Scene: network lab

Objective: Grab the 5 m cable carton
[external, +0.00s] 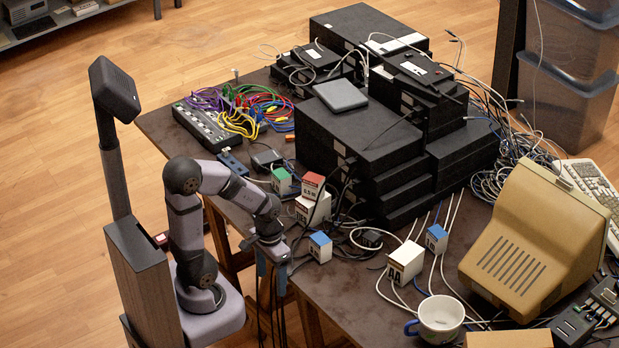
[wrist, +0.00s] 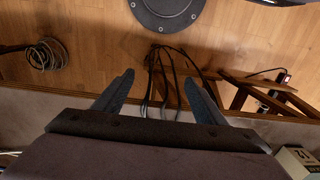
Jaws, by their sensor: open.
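Several small cartons stand on the dark table, and I cannot read for certain which is marked 5 m. They are a green-topped carton (external: 281,181), a red-topped carton (external: 312,186) on or against a white carton (external: 313,209), a blue-topped carton (external: 320,247), a larger white carton (external: 405,263) and another blue-topped carton (external: 437,238). My gripper (external: 271,275) points down at the table's front edge, left of the nearer blue-topped carton. In the wrist view my gripper (wrist: 160,97) is open and empty above the floor and table edge. A labelled carton (wrist: 298,161) shows at lower right.
Stacked black network boxes (external: 355,140) fill the table's middle, with loose cables around them. A cup (external: 437,319) and a beige monitor (external: 537,240) stand at right. Cables hang below the table edge.

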